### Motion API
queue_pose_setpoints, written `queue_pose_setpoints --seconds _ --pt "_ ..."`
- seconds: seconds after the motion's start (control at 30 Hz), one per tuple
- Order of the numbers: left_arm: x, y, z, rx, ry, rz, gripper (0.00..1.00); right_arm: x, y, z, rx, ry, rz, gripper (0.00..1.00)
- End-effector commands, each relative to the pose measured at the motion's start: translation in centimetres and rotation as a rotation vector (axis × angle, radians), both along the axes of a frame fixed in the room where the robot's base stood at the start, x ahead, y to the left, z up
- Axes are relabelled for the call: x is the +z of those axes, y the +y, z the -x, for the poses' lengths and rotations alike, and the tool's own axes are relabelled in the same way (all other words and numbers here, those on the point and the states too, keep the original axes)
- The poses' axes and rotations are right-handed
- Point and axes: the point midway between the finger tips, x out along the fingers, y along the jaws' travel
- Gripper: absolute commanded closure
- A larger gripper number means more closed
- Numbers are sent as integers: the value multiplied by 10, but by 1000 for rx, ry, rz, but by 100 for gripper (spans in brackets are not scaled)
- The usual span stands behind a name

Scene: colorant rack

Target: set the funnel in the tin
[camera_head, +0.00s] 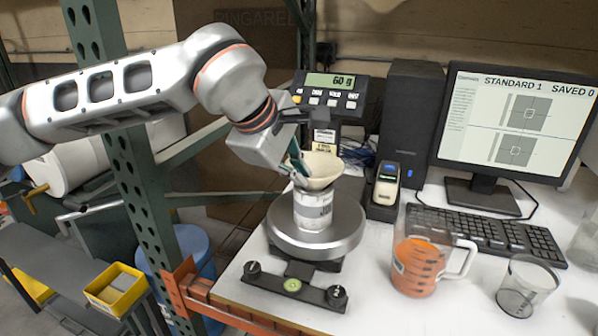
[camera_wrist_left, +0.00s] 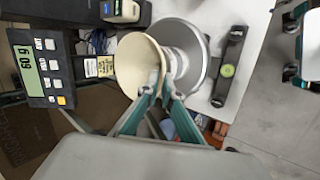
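The cream funnel (camera_head: 322,168) sits at the mouth of the white tin (camera_head: 313,212), its wide rim up and its lower part hidden. The tin stands on the round steel pan of the scale (camera_head: 338,232). My left gripper (camera_head: 300,170) is at the funnel's left rim. In the left wrist view my left gripper (camera_wrist_left: 161,82) has its green-tipped fingers closed on the wall of the funnel (camera_wrist_left: 136,66), one finger inside the rim. I cannot tell whether the funnel's weight rests on the tin. My right gripper is not in view.
The scale display (camera_head: 331,81) reads 60 g behind the pan. An orange-filled jug (camera_head: 416,268) and an empty clear beaker (camera_head: 524,288) stand to the right.

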Motion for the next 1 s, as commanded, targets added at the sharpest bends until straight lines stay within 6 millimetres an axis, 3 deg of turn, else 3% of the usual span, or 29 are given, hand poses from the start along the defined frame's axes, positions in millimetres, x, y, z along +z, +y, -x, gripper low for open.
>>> queue_pose_setpoints --seconds 0.27,0.33,0.37,0.77,0.87,1.0 --pt "-8 0 0 0 1 0 100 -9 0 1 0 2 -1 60" --pt "-8 0 0 0 1 0 82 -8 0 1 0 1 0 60" --pt "-7 0 0 0 1 0 78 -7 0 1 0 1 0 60" --pt "-4 0 0 0 0 0 78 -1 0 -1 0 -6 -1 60" --pt "3 0 0 0 0 0 78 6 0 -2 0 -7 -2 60" --pt "21 8 11 1 -4 0 78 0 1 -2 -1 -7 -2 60"
